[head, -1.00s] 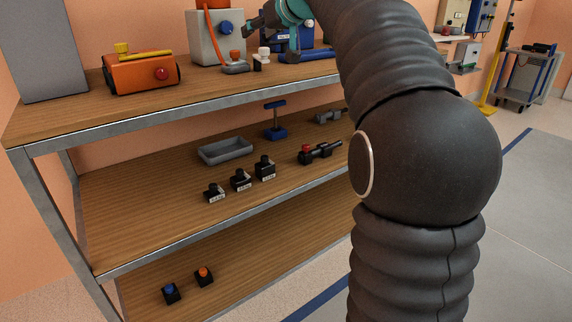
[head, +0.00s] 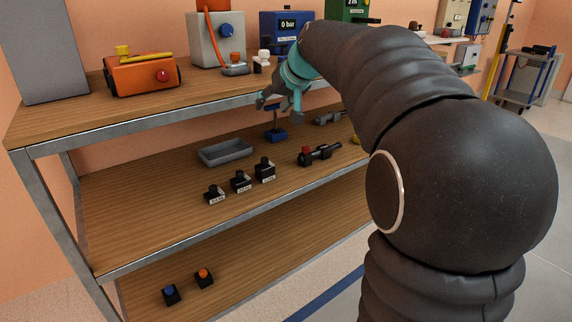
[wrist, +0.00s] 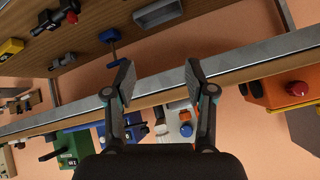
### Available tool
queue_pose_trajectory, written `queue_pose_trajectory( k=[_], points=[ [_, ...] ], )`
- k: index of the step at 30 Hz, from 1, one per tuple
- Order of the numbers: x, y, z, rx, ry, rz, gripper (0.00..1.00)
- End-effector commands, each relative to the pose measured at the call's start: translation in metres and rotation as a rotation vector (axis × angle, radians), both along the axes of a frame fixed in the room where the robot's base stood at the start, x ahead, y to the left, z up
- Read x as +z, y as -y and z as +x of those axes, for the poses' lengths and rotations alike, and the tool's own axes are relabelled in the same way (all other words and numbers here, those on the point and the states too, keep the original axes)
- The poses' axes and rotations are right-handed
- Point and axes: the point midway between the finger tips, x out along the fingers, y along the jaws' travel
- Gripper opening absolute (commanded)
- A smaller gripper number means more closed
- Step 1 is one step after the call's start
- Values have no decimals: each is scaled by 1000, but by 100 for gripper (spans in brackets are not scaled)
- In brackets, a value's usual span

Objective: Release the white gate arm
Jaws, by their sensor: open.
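I cannot make out for certain a white gate arm in these views. A small fitting with a white top (head: 263,56) stands on the upper shelf beside one with an orange knob (head: 234,60). My gripper (head: 279,103) is open and empty. It hangs in front of the upper shelf's front edge, near the level of the blue T-shaped stand (head: 276,134) on the middle shelf. In the wrist view, my gripper's fingers (wrist: 158,82) are spread with the metal shelf edge (wrist: 160,76) seen between them. Nothing lies between the fingertips.
The upper shelf holds an orange box (head: 140,75), a grey box (head: 216,40) and a blue gauge box (head: 287,26). The middle shelf holds a grey tray (head: 225,151), several black weights (head: 240,181) and a red-knobbed black fitting (head: 318,153). The lower shelf is mostly clear.

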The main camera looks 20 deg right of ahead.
Motion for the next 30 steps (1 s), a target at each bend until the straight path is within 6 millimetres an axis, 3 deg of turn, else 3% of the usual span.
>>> queue_pose_trajectory(
  k=[18,30],
  points=[
    [-59,-12,-84,-65,-174,-24,55],
    [-84,-18,-129,-88,-244,-48,55]
  ],
)
